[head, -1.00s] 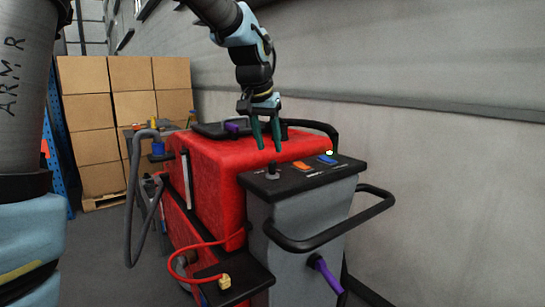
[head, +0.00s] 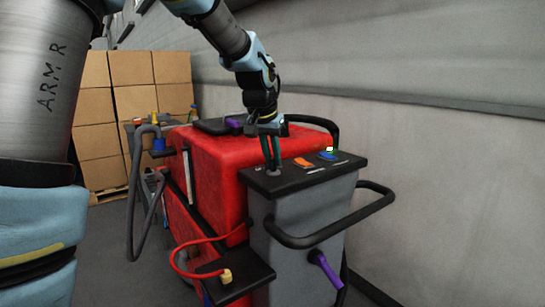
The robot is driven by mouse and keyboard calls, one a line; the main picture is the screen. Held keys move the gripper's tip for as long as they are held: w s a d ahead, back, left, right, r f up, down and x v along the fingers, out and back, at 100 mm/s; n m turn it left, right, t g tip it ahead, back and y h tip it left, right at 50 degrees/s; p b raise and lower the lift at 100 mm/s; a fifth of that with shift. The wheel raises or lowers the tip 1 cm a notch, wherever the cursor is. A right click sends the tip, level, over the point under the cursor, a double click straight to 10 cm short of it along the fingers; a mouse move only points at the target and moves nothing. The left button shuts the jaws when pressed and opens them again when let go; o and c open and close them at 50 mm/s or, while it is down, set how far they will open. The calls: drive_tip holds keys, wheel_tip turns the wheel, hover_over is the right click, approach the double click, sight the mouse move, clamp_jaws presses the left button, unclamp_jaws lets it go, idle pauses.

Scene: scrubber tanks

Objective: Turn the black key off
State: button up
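The black key (head: 273,171) stands on the left part of the black top panel (head: 303,175) of the grey console. In the head view my gripper (head: 271,163) points down with its dark green fingertips at the key, just above the panel. The fingers cover most of the key, so its angle is hidden. The fingers look close together, seen nearly edge-on. I cannot tell whether they are closed on the key or only around it.
An orange switch (head: 303,162) and a blue switch (head: 327,155) sit right of the key. A black handle bar (head: 330,229) loops around the console front. The red tank (head: 215,165) is behind left. A grey wall is close on the right.

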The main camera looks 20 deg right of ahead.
clamp_jaws()
drive_tip(key=shift+n, duration=0.3)
drive_tip(key=n+b, duration=0.1)
drive_tip(key=n, duration=0.1)
drive_tip(key=n+t+y+b, duration=0.1)
drive_tip(key=n, duration=0.1)
drive_tip(key=shift+s+d+f+y+b, duration=0.1)
drive_tip(key=shift+d+y+b, duration=0.1)
drive_tip(key=shift+y+b, duration=0.15)
drive_tip(key=n+y+b, duration=0.1)
drive_tip(key=n, duration=0.3)
drive_tip(key=shift+t, duration=0.4)
drive_tip(key=shift+d+n+y, duration=0.1)
drive_tip(key=shift+n+y, duration=0.65)
drive_tip(key=shift+n, duration=0.85)
drive_tip(key=o, duration=0.5)
unclamp_jaws()
